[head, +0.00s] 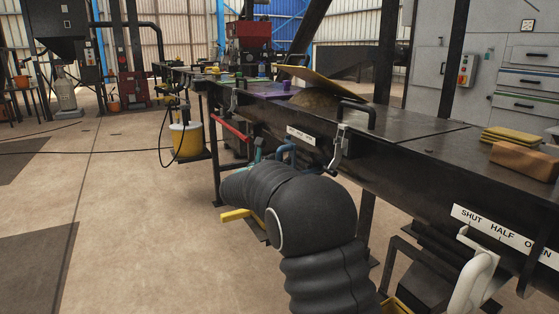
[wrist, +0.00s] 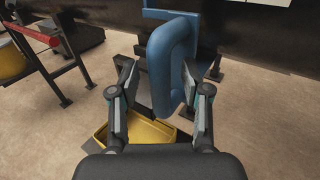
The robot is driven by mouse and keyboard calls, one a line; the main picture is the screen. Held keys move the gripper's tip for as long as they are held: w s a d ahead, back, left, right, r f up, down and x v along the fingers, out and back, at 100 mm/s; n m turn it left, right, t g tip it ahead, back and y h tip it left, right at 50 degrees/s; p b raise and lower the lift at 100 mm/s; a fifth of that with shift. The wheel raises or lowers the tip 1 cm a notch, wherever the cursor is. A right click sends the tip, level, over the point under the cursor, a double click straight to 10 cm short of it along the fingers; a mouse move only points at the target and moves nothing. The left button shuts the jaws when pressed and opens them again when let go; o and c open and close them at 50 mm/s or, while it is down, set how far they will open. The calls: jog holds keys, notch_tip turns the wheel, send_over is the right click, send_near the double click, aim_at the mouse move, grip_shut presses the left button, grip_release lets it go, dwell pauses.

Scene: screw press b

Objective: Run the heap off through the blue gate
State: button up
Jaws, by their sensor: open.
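The brown heap (head: 315,98) lies in an opening in the dark bench top, under a tilted yellow lid (head: 318,84). The blue gate handle (head: 289,146) sticks out of the bench front below it. In the wrist view this handle (wrist: 168,70) is a thick, upright, rounded loop. My gripper (wrist: 157,80) is open, with the handle's lower part between its fingers. The handle lies nearer the right finger; I cannot tell if they touch. A gap shows on the left. In the head view my arm hides most of the gripper.
A yellow bin (wrist: 115,155) stands on the floor below the blue handle. A white handle (head: 472,280) sits under a label (head: 505,235) reading SHUT, HALF, OPEN. A red bar (head: 232,129) is to the left. A brick (head: 525,160) lies on the bench. The floor at left is mostly clear.

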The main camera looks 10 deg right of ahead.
jog(key=shift+w+d, duration=0.35)
jog(key=shift+w, duration=0.05)
grip_shut()
jog(key=shift+s+a, duration=0.1)
